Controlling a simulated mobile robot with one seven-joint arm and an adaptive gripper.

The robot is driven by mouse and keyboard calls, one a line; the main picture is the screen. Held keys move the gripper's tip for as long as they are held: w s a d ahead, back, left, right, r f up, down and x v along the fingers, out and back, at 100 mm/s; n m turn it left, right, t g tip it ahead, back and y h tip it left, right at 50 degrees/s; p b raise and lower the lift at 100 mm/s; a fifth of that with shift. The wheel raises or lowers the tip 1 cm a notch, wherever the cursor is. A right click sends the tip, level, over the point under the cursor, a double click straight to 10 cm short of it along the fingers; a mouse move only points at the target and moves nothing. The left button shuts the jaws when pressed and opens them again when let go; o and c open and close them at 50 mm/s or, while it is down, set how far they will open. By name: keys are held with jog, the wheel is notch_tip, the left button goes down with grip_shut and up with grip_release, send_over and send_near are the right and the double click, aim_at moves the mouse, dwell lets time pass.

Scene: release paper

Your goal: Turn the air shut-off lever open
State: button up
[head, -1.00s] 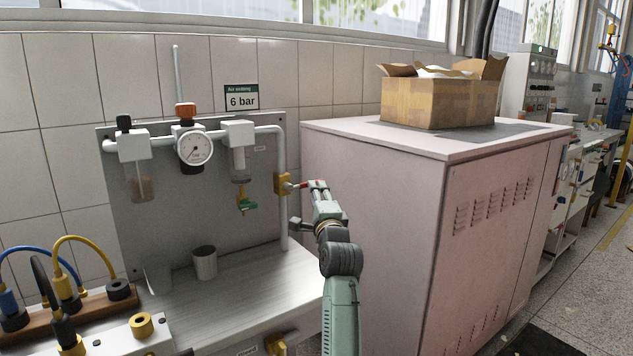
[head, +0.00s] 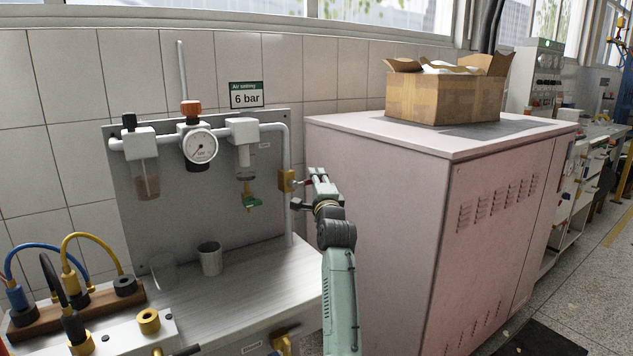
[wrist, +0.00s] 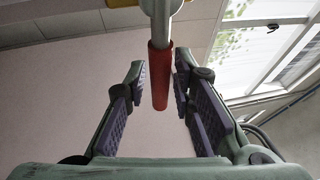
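The air shut-off lever has a red grip (wrist: 160,75) on a pale metal arm, seen from close up in the wrist view. In the head view, the lever (head: 300,182) sticks out to the right from a brass valve body (head: 286,181) on the vertical pipe. My gripper (head: 307,188) is at the lever, left of the pink cabinet. In the wrist view, my gripper (wrist: 159,88) is open, one finger on each side of the red grip. A gap shows on the left; the right finger is closer, and I cannot tell whether it touches.
The pink cabinet (head: 400,220) stands close to the right of my arm, with a cardboard box (head: 440,98) on top. A gauge (head: 200,146) and a grey cup (head: 210,259) are at the left. Hoses (head: 75,258) are at the far left.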

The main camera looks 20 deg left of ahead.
grip_shut()
dwell(0.4)
